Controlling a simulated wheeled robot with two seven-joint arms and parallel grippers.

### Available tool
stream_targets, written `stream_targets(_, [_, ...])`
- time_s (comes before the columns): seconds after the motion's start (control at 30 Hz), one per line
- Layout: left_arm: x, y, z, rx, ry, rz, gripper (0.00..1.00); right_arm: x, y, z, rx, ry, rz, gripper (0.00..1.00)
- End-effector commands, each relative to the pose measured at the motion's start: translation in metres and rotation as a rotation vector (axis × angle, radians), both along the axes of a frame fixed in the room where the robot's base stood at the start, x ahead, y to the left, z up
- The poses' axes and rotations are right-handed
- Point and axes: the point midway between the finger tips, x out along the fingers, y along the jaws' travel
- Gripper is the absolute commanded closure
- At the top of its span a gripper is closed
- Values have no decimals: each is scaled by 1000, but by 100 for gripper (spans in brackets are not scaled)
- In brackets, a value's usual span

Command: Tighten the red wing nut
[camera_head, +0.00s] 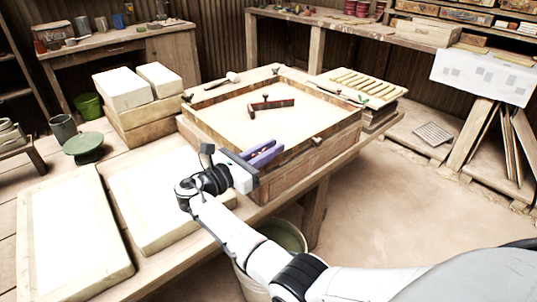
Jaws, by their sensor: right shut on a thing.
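The tile press is a square wooden frame (312,158) around a pale bed on the workbench. My right gripper (264,154) reaches in from the lower right to the near corner of the frame. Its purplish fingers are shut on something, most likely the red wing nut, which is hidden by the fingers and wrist. Small dark wing nuts show on the rim, one on the front edge (317,141) and one at the left corner (187,98). My left gripper is out of view.
A dark-headed tool (270,105) lies on the pale bed. A mallet (222,80) lies behind the frame. Pale slabs (70,235) cover the bench at left, and stacked blocks (125,90) stand behind them. A bucket (282,235) stands below the bench edge. The floor at right is mostly clear.

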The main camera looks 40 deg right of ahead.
Motion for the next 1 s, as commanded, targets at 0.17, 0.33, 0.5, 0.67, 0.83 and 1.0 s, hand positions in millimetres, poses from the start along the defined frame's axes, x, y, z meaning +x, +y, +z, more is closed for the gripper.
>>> stream_targets(0.17, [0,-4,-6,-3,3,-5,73,-2,0,-2,1,1,-46,100])
stream_targets(0.33, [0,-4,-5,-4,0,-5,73,-3,-1,-1,1,2,-63,100])
stream_targets(0.5, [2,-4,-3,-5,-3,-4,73,-3,-1,-1,2,2,-65,100])
stream_targets(0.67, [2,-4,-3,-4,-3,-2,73,-3,-1,-1,2,2,-65,100])
stream_targets(0.83, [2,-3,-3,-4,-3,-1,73,-3,-1,-1,2,2,-64,67])
stream_targets(1.0, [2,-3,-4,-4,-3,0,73,-3,-1,-1,1,1,-63,67])
